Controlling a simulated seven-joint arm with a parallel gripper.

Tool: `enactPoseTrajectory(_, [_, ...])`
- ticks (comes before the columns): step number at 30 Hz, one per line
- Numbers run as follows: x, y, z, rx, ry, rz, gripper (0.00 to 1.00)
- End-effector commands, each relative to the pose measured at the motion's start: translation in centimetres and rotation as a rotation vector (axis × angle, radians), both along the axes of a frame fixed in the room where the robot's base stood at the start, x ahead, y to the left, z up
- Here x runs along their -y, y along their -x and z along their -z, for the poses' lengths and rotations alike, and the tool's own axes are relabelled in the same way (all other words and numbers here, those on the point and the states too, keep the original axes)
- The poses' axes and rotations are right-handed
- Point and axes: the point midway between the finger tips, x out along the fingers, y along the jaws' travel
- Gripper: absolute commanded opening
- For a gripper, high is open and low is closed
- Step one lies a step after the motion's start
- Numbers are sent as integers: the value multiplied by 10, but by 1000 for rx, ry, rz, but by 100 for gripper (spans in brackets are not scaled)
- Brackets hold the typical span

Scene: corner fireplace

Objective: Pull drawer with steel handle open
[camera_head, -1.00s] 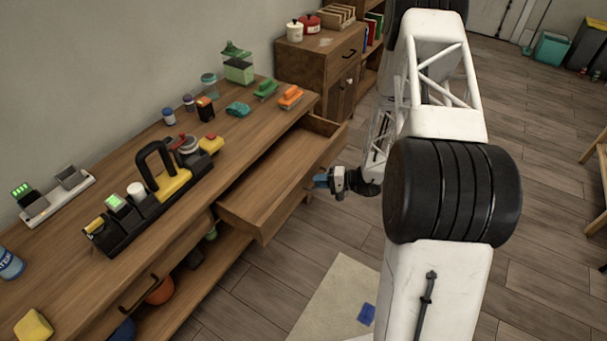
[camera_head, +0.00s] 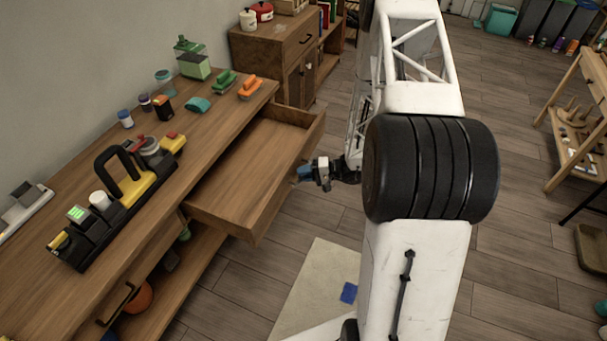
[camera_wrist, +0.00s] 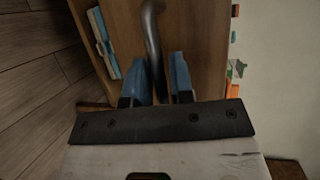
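The drawer (camera_head: 250,165) juts well out from the right part of the wooden workbench, and its inside looks empty. My gripper (camera_head: 303,172) is at the drawer's outer front face. In the wrist view, the curved steel handle (camera_wrist: 153,32) runs between the blue fingers of my gripper (camera_wrist: 158,62). In the head view the handle is too small and too covered to make out.
The workbench top (camera_head: 165,205) carries a black and yellow tool caddy (camera_head: 125,190) and several small items. A second drawer with a black handle (camera_head: 115,305) is at the lower left. A wooden cabinet (camera_head: 270,55) stands behind. Floor right of the drawer is open, with a pale mat (camera_head: 320,285).

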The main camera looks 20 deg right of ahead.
Motion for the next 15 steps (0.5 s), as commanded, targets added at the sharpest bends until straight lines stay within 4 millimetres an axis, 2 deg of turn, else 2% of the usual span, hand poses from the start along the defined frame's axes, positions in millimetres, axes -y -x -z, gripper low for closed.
enactPoseTrajectory(8, [0, 0, 0, 0, 0, 0, 22])
enactPoseTrajectory(15, [11, 4, -2, -1, 0, 1, 22])
